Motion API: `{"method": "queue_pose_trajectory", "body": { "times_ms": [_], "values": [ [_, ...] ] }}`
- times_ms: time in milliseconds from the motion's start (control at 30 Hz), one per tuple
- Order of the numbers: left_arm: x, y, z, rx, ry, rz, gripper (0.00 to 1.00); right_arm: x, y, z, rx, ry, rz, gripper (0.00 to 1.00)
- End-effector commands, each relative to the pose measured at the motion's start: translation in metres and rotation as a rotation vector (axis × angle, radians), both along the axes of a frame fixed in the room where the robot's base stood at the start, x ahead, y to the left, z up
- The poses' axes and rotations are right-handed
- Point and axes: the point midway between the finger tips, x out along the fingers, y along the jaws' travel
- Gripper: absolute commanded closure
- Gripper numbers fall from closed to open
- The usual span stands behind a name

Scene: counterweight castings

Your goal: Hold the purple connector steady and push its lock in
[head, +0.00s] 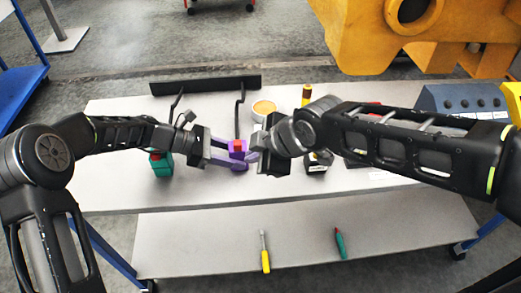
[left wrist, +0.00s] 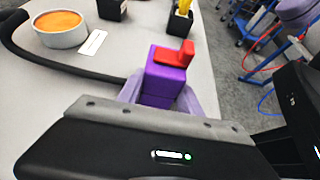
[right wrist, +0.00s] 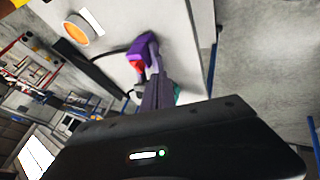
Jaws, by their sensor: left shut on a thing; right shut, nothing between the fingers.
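The purple connector (head: 237,151) stands above the middle of the table, held by my left gripper (head: 228,156), whose fingers close on its sides. It shows upright in the left wrist view (left wrist: 161,80). Its red lock (head: 238,143) is on top; in the left wrist view the lock (left wrist: 175,55) projects to one side of the purple body. My right gripper (head: 250,157) is shut and empty, its fingertips close beside the connector on the right. In the right wrist view the fingers (right wrist: 152,85) point toward the connector (right wrist: 142,46); whether they touch it I cannot tell.
A teal connector (head: 161,166) with a red top stands left, beside my left arm. A black one (head: 318,163) stands right. An orange-filled bowl (head: 263,108) and a black bar (head: 205,85) with cables lie behind. Two tools lie on the lower shelf (head: 300,222). The front tabletop is clear.

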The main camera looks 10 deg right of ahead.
Motion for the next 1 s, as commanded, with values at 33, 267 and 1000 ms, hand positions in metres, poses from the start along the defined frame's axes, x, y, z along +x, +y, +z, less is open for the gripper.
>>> {"method": "queue_pose_trajectory", "body": {
  "times_ms": [33,267,1000],
  "values": [
    [0.0,0.0,0.0,-0.001,0.0,0.0,0.81,-0.004,-0.003,0.009,0.003,-0.004,-0.001,1.0],
    [0.0,0.0,0.0,-0.001,0.0,0.001,0.81,-0.017,-0.013,0.028,0.0,-0.001,0.001,1.0],
    [0.0,0.0,0.0,0.0,0.0,0.001,0.33,-0.018,-0.013,0.03,0.0,0.0,0.002,1.0]
  ]
}}
